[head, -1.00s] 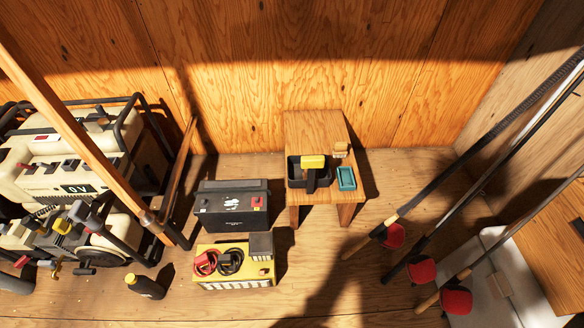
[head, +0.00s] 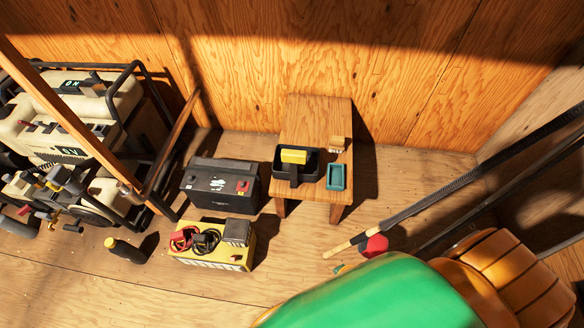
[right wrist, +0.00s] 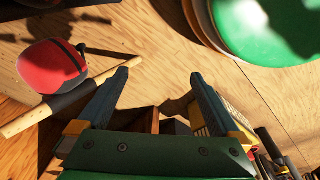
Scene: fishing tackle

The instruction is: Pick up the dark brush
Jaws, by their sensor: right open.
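A black tray (head: 313,166) stands on a small wooden table (head: 318,112) in the head view. A yellow block (head: 294,156) and a dark upright piece (head: 293,175) show at the tray; the dark piece may be the dark brush, but I cannot tell for sure. A light wooden brush (head: 337,144) lies behind a teal dish (head: 336,177) on the table. My right gripper (right wrist: 160,74) is open, with nothing seen between its fingers, in the right wrist view. It is not visible in the head view. My left gripper is not in view.
A black battery (head: 218,186) and a yellow charger (head: 212,245) with cables stand left of the table. A generator (head: 60,140) is at the far left. A dark bottle (head: 124,250) stands lower left.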

